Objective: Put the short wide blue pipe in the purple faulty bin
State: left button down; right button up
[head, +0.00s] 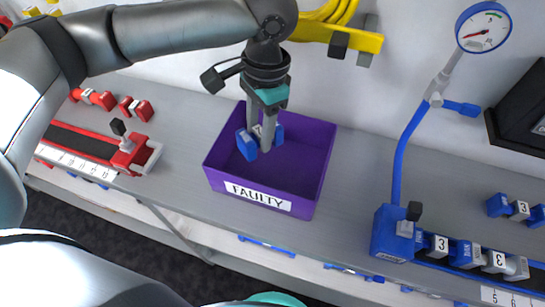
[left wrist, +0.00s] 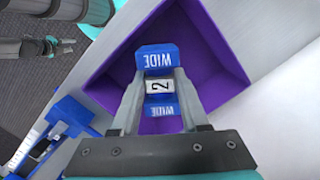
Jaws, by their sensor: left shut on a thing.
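The short wide blue pipe (head: 247,144) has blue ends marked WIDE and a white middle. My left gripper (head: 261,145) is shut on its middle and holds it over or inside the open purple bin (head: 302,183), whose front label reads FAULTY. In the left wrist view the pipe (left wrist: 157,58) shows a 2 on its white middle between the fingertips (left wrist: 159,84), with the purple bin (left wrist: 215,45) around and behind it. I cannot tell whether the pipe touches the bin floor.
A red rig (head: 95,148) with loose red pipes stands at the left of the grey bench (head: 180,135). A blue rig (head: 393,235) with a gauge (head: 483,27) and several pipes stands at the right. A yellow bracket (head: 335,35) is on the wall behind.

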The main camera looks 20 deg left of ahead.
pick_arm(q)
jog(key=d+f+m+p, duration=0.1)
jog(key=d+m+p, duration=0.2)
jog(key=m, duration=0.3)
jog(key=m+t, duration=0.1)
jog(key=m, duration=0.4)
send_over(278, 182)
jog(key=shift+y, duration=0.3)
jog(key=f, duration=0.7)
jog(key=shift+d+f, duration=0.3)
jog(key=shift+d, duration=0.1)
jog(key=shift+f, duration=2.05)
pick_arm(e)
jog(key=shift+s+a+r, duration=0.1)
jog(key=shift+s+r, duration=0.15)
jog(key=shift+r, duration=0.3)
jog(key=shift+s+a+r, duration=0.1)
jog(key=shift+s+r, duration=0.1)
jog(key=shift+r, duration=0.4)
jog(key=shift+s+a+r, duration=0.1)
jog(key=shift+s+r, duration=0.15)
jog(key=shift+r, duration=0.3)
pick_arm(q)
jog(key=shift+f, duration=0.15)
jog(key=shift+c, duration=2.1)
grip_release()
